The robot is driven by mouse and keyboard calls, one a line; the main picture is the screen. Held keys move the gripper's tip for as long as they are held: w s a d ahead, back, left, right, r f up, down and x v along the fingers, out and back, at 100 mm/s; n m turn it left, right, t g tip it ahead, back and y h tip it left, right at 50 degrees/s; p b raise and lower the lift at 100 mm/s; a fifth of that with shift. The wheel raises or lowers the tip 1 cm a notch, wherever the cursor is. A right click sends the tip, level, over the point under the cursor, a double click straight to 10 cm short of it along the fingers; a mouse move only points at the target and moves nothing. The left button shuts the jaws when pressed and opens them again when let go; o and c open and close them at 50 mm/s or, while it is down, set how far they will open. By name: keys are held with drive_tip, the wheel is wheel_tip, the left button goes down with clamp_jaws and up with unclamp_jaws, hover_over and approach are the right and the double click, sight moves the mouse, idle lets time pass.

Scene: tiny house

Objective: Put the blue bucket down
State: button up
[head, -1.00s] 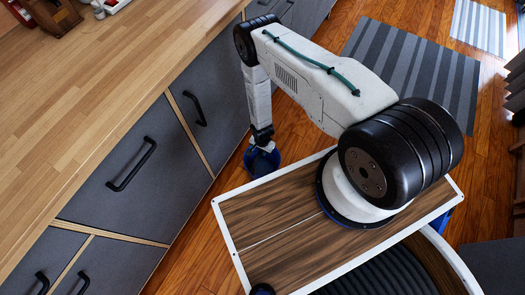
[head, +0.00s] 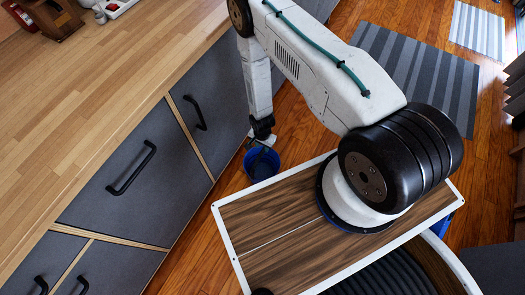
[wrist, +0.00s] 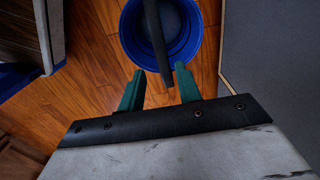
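The blue bucket (head: 262,168) appears to stand upright on the wooden floor, between the grey cabinet fronts and my base. In the wrist view the bucket (wrist: 183,50) is at the top centre, its open mouth facing up toward the camera. Its dark handle (wrist: 155,40) stands up and reaches between my green fingertips. My gripper (wrist: 159,84) is open, with a gap visible on both sides of the handle. In the head view my gripper (head: 262,143) is just above the bucket, and the fingers are hard to make out there.
Grey cabinets (head: 120,190) with black handles stand close on the left under a wooden countertop (head: 110,90). A striped grey rug (head: 420,75) lies on the floor at the upper right. Wooden floor shows around the bucket.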

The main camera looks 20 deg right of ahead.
drive_tip(key=shift+r, duration=1.3)
drive_tip(key=w+r+n, duration=0.1)
drive_tip(key=w+r, duration=0.2)
drive_tip(key=r, duration=0.7)
drive_tip(key=w+r+n, duration=0.1)
drive_tip(key=w+r, duration=0.3)
drive_tip(key=r, duration=0.7)
drive_tip(key=w+r+n, duration=0.1)
drive_tip(key=w+r, duration=0.2)
drive_tip(key=r, duration=0.7)
wheel_tip(320, 180, up, 14)
drive_tip(key=s+d+n, duration=0.1)
drive_tip(key=s+n, duration=0.1)
drive_tip(key=s+d+r+n+t, duration=0.1)
drive_tip(key=s+r, duration=0.5)
drive_tip(key=r, duration=0.2)
drive_tip(key=s+r+n, duration=0.2)
drive_tip(key=s+r, duration=0.3)
drive_tip(key=r, duration=0.4)
drive_tip(key=s+r+n, duration=0.1)
drive_tip(key=s+r, duration=0.1)
drive_tip(key=s, duration=0.4)
drive_tip(key=s+d+r+n, duration=0.1)
drive_tip(key=s+r, duration=0.2)
drive_tip(key=s, duration=0.3)
drive_tip(key=s+r, duration=0.3)
drive_tip(key=s, duration=0.4)
drive_tip(key=shift+d+r+n, duration=0.15)
drive_tip(key=shift+n, duration=0.25)
